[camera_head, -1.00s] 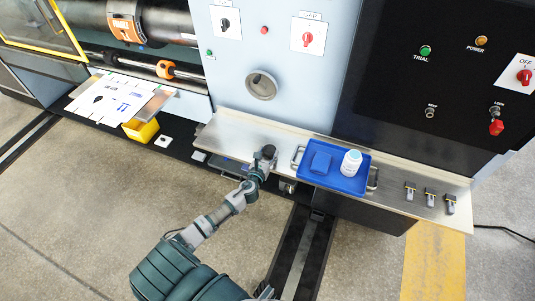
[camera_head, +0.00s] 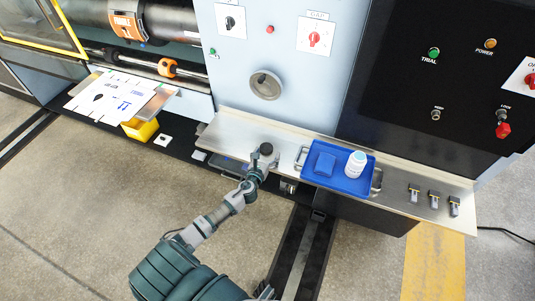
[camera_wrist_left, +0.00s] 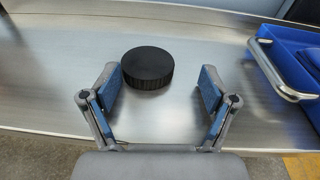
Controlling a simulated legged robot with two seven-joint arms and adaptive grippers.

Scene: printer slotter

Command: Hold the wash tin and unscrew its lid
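A round black ribbed lid or cap (camera_wrist_left: 148,68) is on the metal shelf in the left wrist view; it shows as a small dark cylinder in the head view (camera_head: 266,149). Any tin body under it is hidden. My left gripper (camera_wrist_left: 160,75) is open, one finger on each side of the black cap, with gaps to both fingers. In the head view it is at the shelf's front edge (camera_head: 258,166). A white bottle (camera_head: 355,164) stands upright on the blue tray; I cannot tell which is the wash tin. My right gripper is not in view.
The blue tray (camera_head: 337,183) with metal handles also holds a blue block (camera_head: 325,164). Its handle (camera_wrist_left: 282,80) is right of my left gripper. Several small clamps (camera_head: 434,200) are at the shelf's right end. The machine's upright panel (camera_head: 283,45) rises behind the shelf.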

